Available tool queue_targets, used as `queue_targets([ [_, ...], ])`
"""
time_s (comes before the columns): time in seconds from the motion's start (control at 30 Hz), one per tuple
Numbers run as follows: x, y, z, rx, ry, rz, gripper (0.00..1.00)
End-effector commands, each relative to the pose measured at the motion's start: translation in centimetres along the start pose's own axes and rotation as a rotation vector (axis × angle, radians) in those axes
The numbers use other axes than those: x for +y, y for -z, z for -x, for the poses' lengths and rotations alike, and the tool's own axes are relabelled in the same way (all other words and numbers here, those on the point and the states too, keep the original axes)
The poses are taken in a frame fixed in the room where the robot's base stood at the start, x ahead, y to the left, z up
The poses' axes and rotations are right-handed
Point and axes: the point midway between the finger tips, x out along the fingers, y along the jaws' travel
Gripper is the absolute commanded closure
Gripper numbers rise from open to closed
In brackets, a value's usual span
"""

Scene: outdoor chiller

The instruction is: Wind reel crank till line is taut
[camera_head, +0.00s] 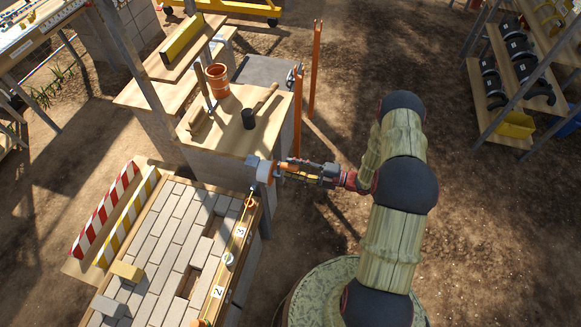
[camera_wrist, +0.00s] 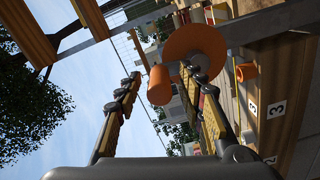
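The reel (camera_head: 265,171), a grey body with an orange disc, sits at the corner of the wooden bench beside the brick panel. In the wrist view its orange disc (camera_wrist: 200,42) is large, with an orange cylindrical crank knob (camera_wrist: 159,86) standing out toward me. My gripper (camera_head: 281,168) is at the reel's right side. In the wrist view my gripper (camera_wrist: 160,77) is open, its two yellow-and-black fingers on either side of the knob with gaps showing; I see no contact. The line itself is too thin to make out, so its tension cannot be told.
A numbered wooden rail (camera_head: 232,252) runs along the brick panel (camera_head: 165,240). A terracotta pot (camera_head: 217,80), a dark cup (camera_head: 248,118) and a mallet (camera_head: 267,97) stand on the bench. Orange posts (camera_head: 315,70) rise behind.

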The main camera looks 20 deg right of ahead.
Motion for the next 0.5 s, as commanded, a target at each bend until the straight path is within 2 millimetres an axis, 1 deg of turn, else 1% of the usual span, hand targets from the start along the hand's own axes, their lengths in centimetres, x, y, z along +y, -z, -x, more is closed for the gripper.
queue_targets([
  [0.3,0.0,-0.1,6.3,-0.006,-0.002,0.000,0.61],
  [0.5,0.0,-0.1,9.5,-0.003,-0.001,0.001,0.61],
])
